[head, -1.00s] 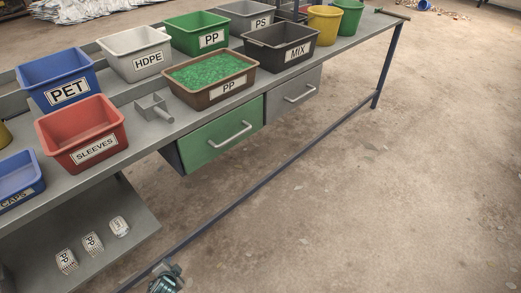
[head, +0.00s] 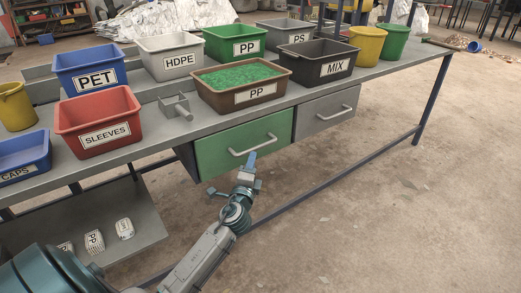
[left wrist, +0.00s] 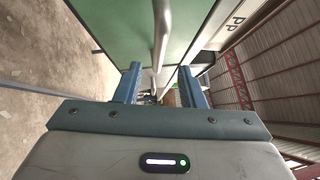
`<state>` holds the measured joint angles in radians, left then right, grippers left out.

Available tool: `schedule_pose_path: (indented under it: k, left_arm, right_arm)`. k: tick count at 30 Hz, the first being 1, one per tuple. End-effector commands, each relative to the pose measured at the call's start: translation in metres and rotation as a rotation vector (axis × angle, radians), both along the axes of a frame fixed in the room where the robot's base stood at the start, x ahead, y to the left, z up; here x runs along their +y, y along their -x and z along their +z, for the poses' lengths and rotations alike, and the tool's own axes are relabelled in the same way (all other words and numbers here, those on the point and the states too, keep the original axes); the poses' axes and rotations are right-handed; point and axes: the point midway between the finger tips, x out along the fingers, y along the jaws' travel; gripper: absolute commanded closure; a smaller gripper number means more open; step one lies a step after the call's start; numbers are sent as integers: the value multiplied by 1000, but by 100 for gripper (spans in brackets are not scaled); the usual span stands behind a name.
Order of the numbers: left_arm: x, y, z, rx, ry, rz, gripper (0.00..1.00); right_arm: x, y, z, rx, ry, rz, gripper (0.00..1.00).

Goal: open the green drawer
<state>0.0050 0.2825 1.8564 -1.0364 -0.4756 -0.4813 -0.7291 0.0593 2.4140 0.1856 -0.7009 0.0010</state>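The green drawer (head: 221,151) hangs under the bench top and looks closed. Its pale bar handle (head: 252,145) runs across the front. My left gripper (head: 251,163) is just in front of and below the handle. In the left wrist view the left gripper (left wrist: 160,84) has its two blue fingers apart. The handle (left wrist: 161,30) lines up with the gap between them, with the green drawer front (left wrist: 115,28) behind it. I cannot tell whether the fingers touch the handle. My right gripper is not in view.
A grey drawer (head: 312,122) sits to the right of the green one. A brown PP bin (head: 220,103) of green flakes stands on the bench above. A blue lower rail (head: 330,165) runs along the bench.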

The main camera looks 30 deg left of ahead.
Motion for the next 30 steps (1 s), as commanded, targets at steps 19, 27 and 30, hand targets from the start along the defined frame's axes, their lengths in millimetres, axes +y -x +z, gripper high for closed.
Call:
schedule_pose_path:
  k: [19, 27, 30]
  left_arm:
    - [28, -70, 10, 1, 3, -1, 64]
    - [28, -70, 9, 1, 3, -1, 84]
    - [28, -70, 9, 1, 3, -1, 100]
  right_arm:
    - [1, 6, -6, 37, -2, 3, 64]
    - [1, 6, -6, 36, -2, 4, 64]
    - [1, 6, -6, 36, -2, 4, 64]
